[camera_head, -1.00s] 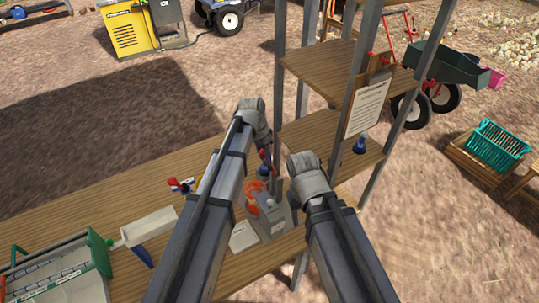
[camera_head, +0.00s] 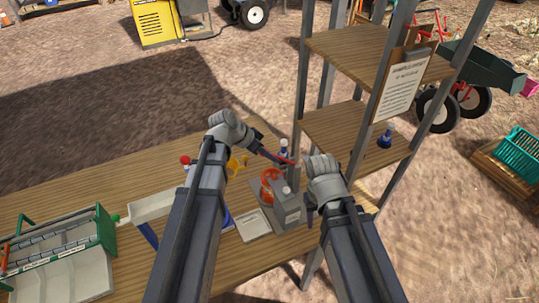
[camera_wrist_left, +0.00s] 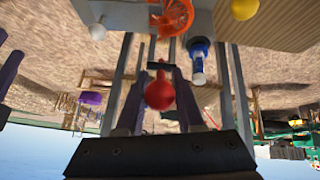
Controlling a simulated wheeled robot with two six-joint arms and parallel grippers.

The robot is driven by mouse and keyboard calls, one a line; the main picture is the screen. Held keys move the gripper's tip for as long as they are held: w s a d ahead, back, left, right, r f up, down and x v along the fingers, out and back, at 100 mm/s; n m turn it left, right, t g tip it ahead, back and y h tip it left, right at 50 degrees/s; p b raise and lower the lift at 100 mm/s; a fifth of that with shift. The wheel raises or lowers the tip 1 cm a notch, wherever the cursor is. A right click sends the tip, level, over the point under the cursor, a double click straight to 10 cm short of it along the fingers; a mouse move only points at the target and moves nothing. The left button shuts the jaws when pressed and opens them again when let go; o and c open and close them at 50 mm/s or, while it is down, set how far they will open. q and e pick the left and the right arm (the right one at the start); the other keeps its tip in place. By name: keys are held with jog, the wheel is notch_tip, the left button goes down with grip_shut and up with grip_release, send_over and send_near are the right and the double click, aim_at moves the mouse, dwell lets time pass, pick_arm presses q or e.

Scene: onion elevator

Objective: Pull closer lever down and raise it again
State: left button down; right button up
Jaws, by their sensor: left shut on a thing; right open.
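A grey box-shaped device (camera_head: 290,208) with an orange wheel (camera_head: 269,186) stands on the wooden table. My left gripper (camera_head: 282,160) reaches in from the left above and behind it, fingers pointing right, with the red lever knob (camera_head: 291,162) at their tips. In the left wrist view the round red knob (camera_wrist_left: 160,95) shows between the fingers. My right gripper (camera_head: 310,212) is just right of the device; its fingers are mostly hidden by its wrist, and it appears empty. The lever's shaft is mostly hidden.
A shelf (camera_head: 345,130) with metal posts rises behind and to the right. A yellow part (camera_head: 237,165) lies left of the device. A green-framed rack (camera_head: 70,265) stands at the table's left.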

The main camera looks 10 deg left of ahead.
pick_arm(q)
jog(key=c, duration=0.6)
grip_release()
jog(key=shift+c, duration=0.2)
jog(key=shift+r, duration=0.1)
pick_arm(e)
jog(key=shift+r, duration=0.1)
pick_arm(q)
jog(key=p+v, duration=0.6)
jog(key=v, duration=0.1)
jog(key=shift+a+r, duration=0.2)
jog(key=shift+r, duration=0.05)
pick_arm(e)
notch_tip(320, 180, up, 6)
jog(key=shift+c, duration=0.3)
